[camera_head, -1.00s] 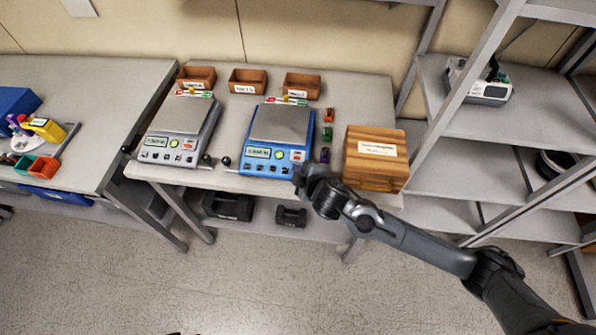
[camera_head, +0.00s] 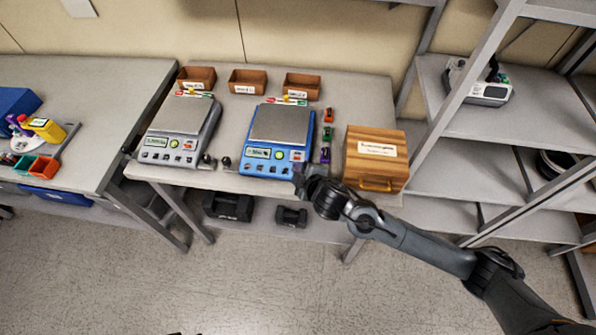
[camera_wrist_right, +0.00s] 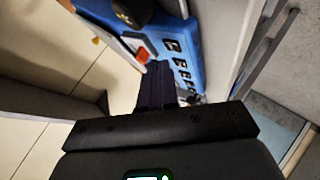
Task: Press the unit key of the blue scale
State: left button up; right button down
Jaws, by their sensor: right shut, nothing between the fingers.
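The blue scale (camera_head: 249,168) stands on the middle table, with a grey pan, a lit display, a round green mark, an orange-red key and a row of small keys along its front. My right gripper (camera_head: 299,177) is at the scale's front right corner, shut and empty. In the right wrist view the shut fingers (camera_wrist_right: 163,84) point toward the blue scale's front panel (camera_wrist_right: 205,35), close to its dark keys. I cannot tell whether they touch a key, and the key labels are unreadable.
A grey scale (camera_head: 180,122) stands left of the blue one. A wooden box (camera_head: 376,150) stands right, close to my right forearm. Small coloured items (camera_head: 327,135) lie between box and scale. Three brown trays (camera_head: 248,81) line the back. A metal shelf (camera_head: 500,125) is at right.

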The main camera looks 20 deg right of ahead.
dwell(0.5)
jog(key=shift+f, duration=0.2)
jog(key=shift+f, duration=0.25)
jog(key=shift+w+d+f, duration=0.1)
jog(key=shift+w+f, duration=0.05)
jog(key=shift+f, duration=0.15)
dwell(0.8)
jog(key=shift+r+p, duration=0.4)
jog(key=shift+r, duration=0.15)
jog(key=shift+s+r, duration=0.2)
jog(key=shift+r+p, duration=0.1)
jog(key=shift+p, duration=0.2)
